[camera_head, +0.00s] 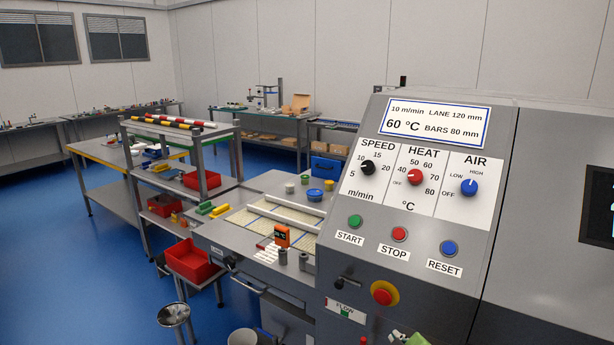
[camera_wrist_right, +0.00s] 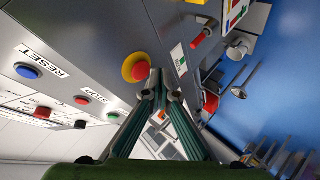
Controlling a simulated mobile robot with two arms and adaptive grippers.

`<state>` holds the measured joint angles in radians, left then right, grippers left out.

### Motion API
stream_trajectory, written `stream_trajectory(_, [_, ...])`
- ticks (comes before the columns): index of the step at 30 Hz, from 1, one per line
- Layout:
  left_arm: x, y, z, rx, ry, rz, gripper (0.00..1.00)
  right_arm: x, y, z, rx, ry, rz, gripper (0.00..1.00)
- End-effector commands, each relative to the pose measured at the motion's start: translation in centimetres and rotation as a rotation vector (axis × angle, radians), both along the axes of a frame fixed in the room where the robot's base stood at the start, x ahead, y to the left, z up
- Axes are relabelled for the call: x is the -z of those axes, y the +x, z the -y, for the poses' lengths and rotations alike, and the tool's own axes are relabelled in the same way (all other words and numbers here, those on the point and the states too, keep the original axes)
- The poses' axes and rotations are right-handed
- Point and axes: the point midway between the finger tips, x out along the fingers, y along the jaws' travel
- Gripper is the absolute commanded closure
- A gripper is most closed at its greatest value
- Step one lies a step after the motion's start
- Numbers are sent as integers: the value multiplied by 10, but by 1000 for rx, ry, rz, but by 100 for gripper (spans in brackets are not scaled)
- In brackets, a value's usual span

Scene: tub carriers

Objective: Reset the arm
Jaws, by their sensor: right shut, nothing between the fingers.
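My right gripper (camera_head: 402,338) shows only as a small piece at the bottom edge of the head view, in front of the grey machine's lower panel. In the right wrist view the right gripper (camera_wrist_right: 163,84) has its fingertips together, with nothing between them. Its tips appear close to the red emergency button with a yellow collar (camera_wrist_right: 136,67); I cannot tell whether they touch. That emergency button (camera_head: 382,293) is also in the head view, below the panel. My left gripper is in neither view.
The machine's sloped panel (camera_head: 435,190) carries START, STOP and RESET (camera_head: 448,248) buttons and SPEED, HEAT and AIR knobs. To its left stand a work table (camera_head: 215,236) and red bins (camera_head: 192,262). Blue floor (camera_head: 70,280) is clear at the left.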

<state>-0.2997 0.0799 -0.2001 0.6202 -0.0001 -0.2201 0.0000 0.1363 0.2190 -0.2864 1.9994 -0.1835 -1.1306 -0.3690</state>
Motion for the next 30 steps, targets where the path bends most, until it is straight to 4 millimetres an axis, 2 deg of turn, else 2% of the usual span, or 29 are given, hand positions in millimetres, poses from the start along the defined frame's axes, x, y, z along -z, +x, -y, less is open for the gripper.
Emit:
stream_trajectory(1, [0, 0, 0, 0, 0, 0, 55, 26, -33, -2, 31, 65, -72, 100])
stream_trajectory(3, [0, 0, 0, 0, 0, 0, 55, 55, -79, -2, 85, 149, -171, 100])
stream_trajectory(6, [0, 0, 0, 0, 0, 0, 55, 85, -139, -2, 162, 250, -295, 100])
stream_trajectory(9, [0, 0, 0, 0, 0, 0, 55, 103, -187, -2, 228, 319, -393, 100])
stream_trajectory(15, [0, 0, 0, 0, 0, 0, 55, 120, -261, -3, 334, 408, -535, 100])
stream_trajectory(23, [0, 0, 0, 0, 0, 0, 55, 125, -338, -3, 454, 482, -681, 100])
stream_trajectory(24, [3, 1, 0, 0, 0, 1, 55, 140, -330, -3, 451, 478, -680, 100])
stream_trajectory(30, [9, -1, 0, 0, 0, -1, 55, 191, -321, -5, 451, 471, -695, 100])
